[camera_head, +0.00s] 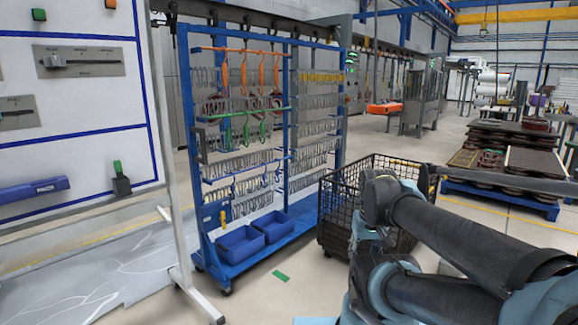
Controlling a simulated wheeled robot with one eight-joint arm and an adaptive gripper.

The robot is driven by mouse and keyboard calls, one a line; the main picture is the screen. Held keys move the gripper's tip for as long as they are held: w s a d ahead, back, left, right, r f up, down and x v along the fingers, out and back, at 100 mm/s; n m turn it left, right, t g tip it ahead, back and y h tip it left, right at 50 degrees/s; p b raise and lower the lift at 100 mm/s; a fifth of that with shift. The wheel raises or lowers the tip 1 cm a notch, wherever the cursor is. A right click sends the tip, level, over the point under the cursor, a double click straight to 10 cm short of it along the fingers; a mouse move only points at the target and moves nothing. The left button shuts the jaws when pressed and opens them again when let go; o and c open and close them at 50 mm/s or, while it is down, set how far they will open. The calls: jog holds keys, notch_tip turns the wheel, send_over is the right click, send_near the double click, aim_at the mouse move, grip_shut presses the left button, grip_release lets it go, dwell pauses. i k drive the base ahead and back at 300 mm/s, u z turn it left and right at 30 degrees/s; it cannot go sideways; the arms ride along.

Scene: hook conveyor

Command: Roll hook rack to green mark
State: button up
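The hook rack (187,130) is a tall blue frame on casters, with rows of metal hooks and several orange hooks hanging from its upper bars. Two blue bins (240,245) sit side by side on its base. The green mark (281,276) is a small flat rectangle on the floor, just in front of the rack's base and apart from it. My arm fills the lower right, to the right of the rack and not touching it. My gripper is not in view.
A black wire cart (370,165) stands close to the rack's right side, partly behind my arm. A white board on a wheeled stand (185,280) is at left. A blue pallet (500,197) with stacked goods is at right. Open floor lies around the green mark.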

aim_at(305, 212)
jog(key=z, duration=0.85)
jog(key=k, duration=1.05)
jog(key=u, duration=0.9)
jog(key=i, duration=1.65)
jog(key=z, duration=0.05)
